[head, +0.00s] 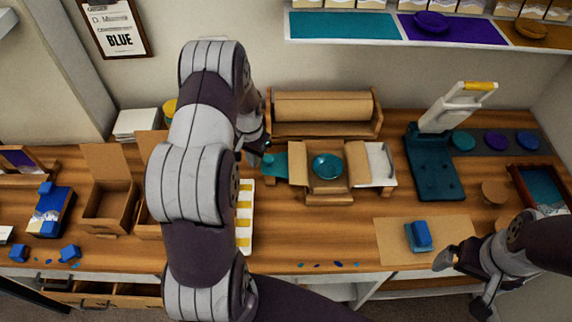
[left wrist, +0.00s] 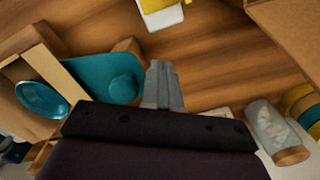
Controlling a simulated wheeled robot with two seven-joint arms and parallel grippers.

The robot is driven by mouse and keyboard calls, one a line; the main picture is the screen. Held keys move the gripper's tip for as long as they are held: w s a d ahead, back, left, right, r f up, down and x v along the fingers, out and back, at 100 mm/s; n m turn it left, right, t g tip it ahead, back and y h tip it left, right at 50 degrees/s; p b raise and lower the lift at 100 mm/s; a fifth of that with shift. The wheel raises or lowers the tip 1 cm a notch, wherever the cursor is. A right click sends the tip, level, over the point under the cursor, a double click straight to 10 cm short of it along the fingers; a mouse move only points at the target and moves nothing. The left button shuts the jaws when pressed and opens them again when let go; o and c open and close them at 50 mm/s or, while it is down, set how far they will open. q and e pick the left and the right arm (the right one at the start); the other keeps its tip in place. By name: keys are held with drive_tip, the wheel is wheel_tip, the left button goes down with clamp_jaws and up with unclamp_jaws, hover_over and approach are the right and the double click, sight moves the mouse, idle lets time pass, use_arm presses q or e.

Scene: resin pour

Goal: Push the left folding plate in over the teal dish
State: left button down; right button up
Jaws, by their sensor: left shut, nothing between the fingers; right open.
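The teal dish (head: 326,166) sits in the middle of a cardboard piece, and it also shows in the left wrist view (left wrist: 41,98). Left of it is a tan cardboard flap (head: 298,165). Beyond that is a teal plate with a round knob (left wrist: 105,75), seemingly the left folding plate; it lies out to the left, not over the dish. My left gripper (left wrist: 160,66) is shut and empty, beside the knob's outer side; I cannot tell if they touch. In the head view my arm partly hides it. My right gripper (head: 462,284) is open and empty at the front right.
A brown roll (head: 322,106) on a wooden stand is behind the dish. A white plate (head: 378,164) lies right of it. A teal press with a white handle (head: 434,165) stands further right. A blue block (head: 419,236) lies on a brown mat. A white strip (head: 246,220) lies in front.

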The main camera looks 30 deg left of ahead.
sight(282, 164)
use_arm(q)
drive_tip(key=shift+w+d, duration=0.65)
drive_tip(key=shift+d, duration=0.5)
drive_tip(key=shift+w+d, duration=0.6)
drive_tip(key=shift+d, duration=0.6)
drive_tip(key=shift+w+d, duration=0.65)
drive_tip(key=shift+d, duration=0.5)
drive_tip(key=s+a, duration=0.1)
drive_tip(key=a, duration=0.1)
drive_tip(key=s+a+p, duration=0.1)
drive_tip(key=s+a, duration=0.1)
drive_tip(key=a, duration=0.1)
drive_tip(key=s+a, duration=0.1)
drive_tip(key=a, duration=0.2)
drive_tip(key=shift+s, duration=0.2)
wheel_tip(282, 164, up, 10)
drive_tip(key=p, duration=0.8)
